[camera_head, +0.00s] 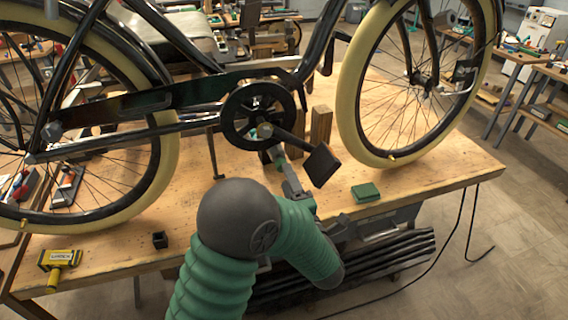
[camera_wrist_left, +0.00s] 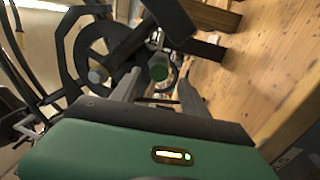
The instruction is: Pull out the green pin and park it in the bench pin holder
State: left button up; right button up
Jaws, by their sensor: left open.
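The green pin (camera_wrist_left: 158,68) shows its round green end in the left wrist view, near the crank of the trike's black chainring (camera_head: 258,115). In the head view a small patch of green shows below the chainring, but the pin is mostly hidden there. My left gripper (camera_head: 280,163) reaches up to the crank area from the front. In the left wrist view its two fingers (camera_wrist_left: 160,92) are apart, with the pin's end between and just beyond them; I cannot tell whether they touch it. A small black open block (camera_head: 159,240), which looks like the pin holder, stands at the bench's front left.
The trike's cream-tyred wheels (camera_head: 352,100) stand left and right of the crank. A black pedal (camera_head: 321,165) is close to the gripper's right. A green block (camera_head: 365,192) and a yellow tool (camera_head: 58,260) lie on the wooden bench (camera_head: 430,180). The front left bench has free room.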

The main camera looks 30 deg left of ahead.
aim_at(279, 155)
pick_arm(q)
jog(key=p+x, duration=0.1)
jog(key=x, duration=0.3)
jog(key=shift+w+a+r+p, duration=0.15)
jog(key=shift+w+a+p, duration=0.1)
jog(key=shift+a+p, duration=0.1)
jog(key=shift+b+x, duration=0.4)
jog(key=shift+x, duration=0.85)
jog(key=shift+w+a, duration=0.5)
jog(key=shift+w, duration=0.1)
jog(key=shift+a, duration=0.1)
